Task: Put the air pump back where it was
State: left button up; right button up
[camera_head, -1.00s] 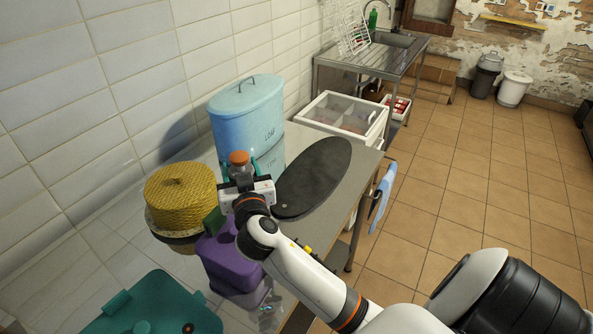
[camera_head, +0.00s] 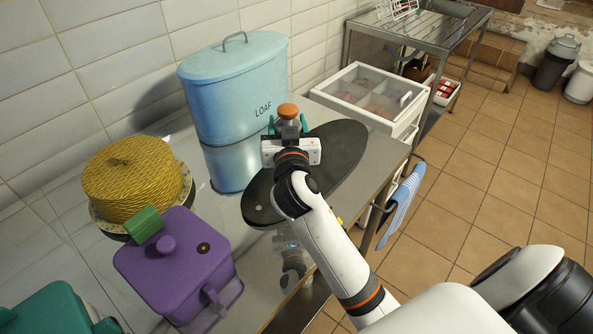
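My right gripper (camera_head: 289,128), on the white arm from the lower right, has its teal fingers on either side of a small upright thing with an orange top and greyish body (camera_head: 288,111). It appears gripped, held over the dark oval board (camera_head: 345,150), in front of the blue LOAF bin. The gripper hides its lower part. I cannot tell for certain that it is the air pump; nothing else in view looks like one. My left gripper is not in view.
A teal box (camera_head: 50,308) is lower left. A blue cloth (camera_head: 403,195) hangs at the right edge.

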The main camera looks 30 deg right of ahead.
notch_tip(320, 180, down, 5)
jog(key=shift+s+a+f, duration=0.1)
jog(key=shift+a, duration=0.05)
jog(key=shift+f+b, duration=0.35)
jog(key=shift+f, duration=1.45)
jog(key=shift+f, duration=0.2)
jog(key=o, duration=1.2)
jog(key=shift+r, duration=0.1)
jog(key=shift+c, duration=0.2)
